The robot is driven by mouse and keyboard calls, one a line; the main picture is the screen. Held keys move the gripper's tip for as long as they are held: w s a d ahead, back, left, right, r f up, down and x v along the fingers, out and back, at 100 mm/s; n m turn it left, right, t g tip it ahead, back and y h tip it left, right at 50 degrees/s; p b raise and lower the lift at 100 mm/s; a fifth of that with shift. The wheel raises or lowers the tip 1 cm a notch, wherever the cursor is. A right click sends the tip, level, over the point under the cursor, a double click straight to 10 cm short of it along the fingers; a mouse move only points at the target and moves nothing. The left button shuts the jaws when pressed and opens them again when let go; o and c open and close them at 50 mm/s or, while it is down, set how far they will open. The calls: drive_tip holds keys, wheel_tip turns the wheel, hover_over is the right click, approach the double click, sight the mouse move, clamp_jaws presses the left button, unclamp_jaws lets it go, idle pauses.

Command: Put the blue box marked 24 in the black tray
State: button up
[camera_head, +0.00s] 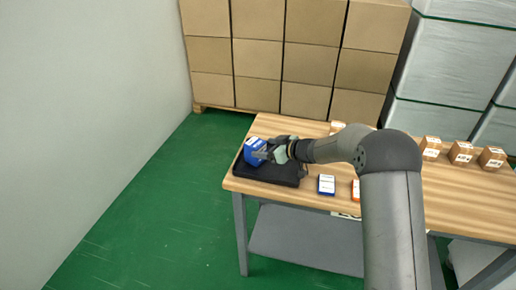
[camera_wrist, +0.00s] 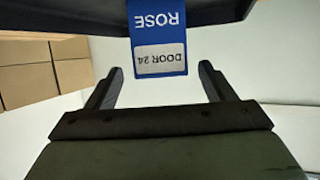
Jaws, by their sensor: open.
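The blue box (camera_head: 254,146) is at the left end of the table, at the black tray (camera_head: 285,181). It looks tilted in the head view, and I cannot tell whether it rests fully on the tray floor. In the wrist view the blue box (camera_wrist: 160,30) shows upside-down text, "ROSE" and "DOOR 24", in front of the dark tray (camera_wrist: 230,12). My gripper (camera_head: 268,152) is right beside the box. In the wrist view the fingers of my gripper (camera_wrist: 160,74) are open, with a gap on each side of the box's labelled end.
Another blue box (camera_head: 326,185) and an orange box (camera_head: 355,190) are on the wooden table (camera_head: 310,196) right of the tray. Several brown boxes (camera_head: 461,153) stand farther right. Stacked cartons (camera_head: 285,60) rise behind the table. Green floor lies open to the left.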

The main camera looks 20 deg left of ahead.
drive_tip(key=v, duration=0.6)
drive_tip(key=shift+d, duration=0.3)
drive_tip(key=shift+s+r, duration=0.1)
drive_tip(key=shift+r, duration=0.15)
drive_tip(key=d+r+m+t+h, duration=0.3)
drive_tip(key=d+r+h, duration=0.1)
drive_tip(key=d, duration=0.4)
drive_tip(key=d+r+m+t+h, duration=0.3)
drive_tip(key=d+r+h, duration=0.1)
drive_tip(key=d, duration=0.4)
drive_tip(key=s+d+m+g+h, duration=0.2)
drive_tip(key=s+d+m+h, duration=0.3)
drive_tip(key=s+d, duration=0.6)
drive_tip(key=s+d+f+m+g, duration=0.1)
drive_tip(key=s+g, duration=0.3)
drive_tip(key=s, duration=1)
drive_tip(key=s+d+f+m+g, duration=0.2)
drive_tip(key=s+g, duration=0.1)
drive_tip(key=s, duration=1.1)
drive_tip(key=shift+d+f+g, duration=0.2)
drive_tip(key=shift+f+g, duration=0.15)
drive_tip(key=shift+g, duration=0.05)
drive_tip(key=shift+w, duration=0.1)
